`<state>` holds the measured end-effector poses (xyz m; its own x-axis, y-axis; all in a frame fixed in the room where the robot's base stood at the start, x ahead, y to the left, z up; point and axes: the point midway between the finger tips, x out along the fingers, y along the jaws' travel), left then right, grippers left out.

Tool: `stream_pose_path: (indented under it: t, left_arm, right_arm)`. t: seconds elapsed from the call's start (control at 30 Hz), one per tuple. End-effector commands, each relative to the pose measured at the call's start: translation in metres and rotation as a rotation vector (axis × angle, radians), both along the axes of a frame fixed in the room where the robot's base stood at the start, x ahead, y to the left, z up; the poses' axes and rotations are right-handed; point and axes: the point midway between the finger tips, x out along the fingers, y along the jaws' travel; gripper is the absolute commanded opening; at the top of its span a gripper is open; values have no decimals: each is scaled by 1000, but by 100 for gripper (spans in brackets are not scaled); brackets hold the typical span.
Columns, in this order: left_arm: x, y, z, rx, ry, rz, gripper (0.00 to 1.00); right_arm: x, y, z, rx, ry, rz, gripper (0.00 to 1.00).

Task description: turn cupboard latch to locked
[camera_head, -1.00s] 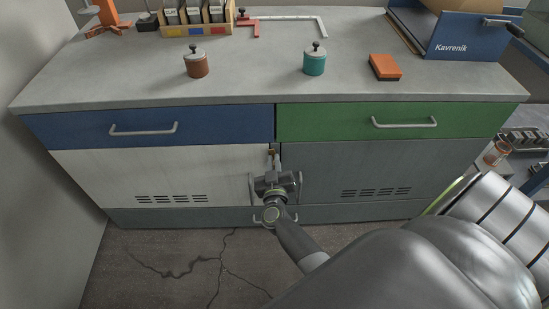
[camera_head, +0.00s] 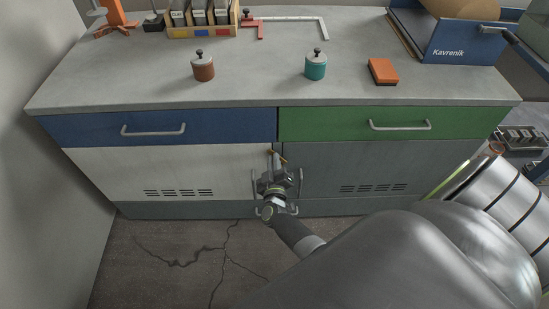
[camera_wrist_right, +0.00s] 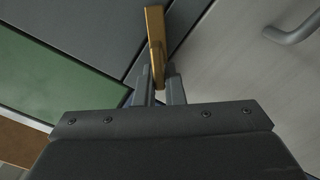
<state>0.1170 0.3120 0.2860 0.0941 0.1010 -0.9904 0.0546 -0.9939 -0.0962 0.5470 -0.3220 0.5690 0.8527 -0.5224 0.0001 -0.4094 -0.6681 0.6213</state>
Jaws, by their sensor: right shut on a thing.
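The cupboard latch (camera_head: 282,157) is a small brass-coloured bar at the top of the seam between the white left door (camera_head: 170,165) and the grey right door (camera_head: 370,165). In the head view it lies at a slant across the seam. My right gripper (camera_head: 275,168) is at the latch, in front of the seam. In the right wrist view the latch (camera_wrist_right: 154,35) runs between the fingertips, and my right gripper (camera_wrist_right: 160,85) is shut on its near end. The fingers partly hide that end. My left gripper is not in view.
Door handles (camera_head: 254,185) flank my right wrist closely. A blue drawer (camera_head: 90,130) and a green drawer (camera_head: 345,124) are above the doors. A brown jar (camera_head: 203,70), a teal jar (camera_head: 315,69) and an orange block (camera_head: 383,70) stand on the bench top.

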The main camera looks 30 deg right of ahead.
Motion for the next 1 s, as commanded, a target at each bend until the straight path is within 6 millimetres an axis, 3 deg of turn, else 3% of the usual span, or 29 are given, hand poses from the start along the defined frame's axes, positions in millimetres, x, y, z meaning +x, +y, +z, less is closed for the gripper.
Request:
stream_pose_path:
  t: [0.4, 1.0]
  left_arm:
    - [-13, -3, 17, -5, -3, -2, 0]
    - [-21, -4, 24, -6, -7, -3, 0]
  right_arm:
    - [2, 4, -1, -267, 166, 1, 0]
    - [4, 6, -12, -678, 416, 1, 0]
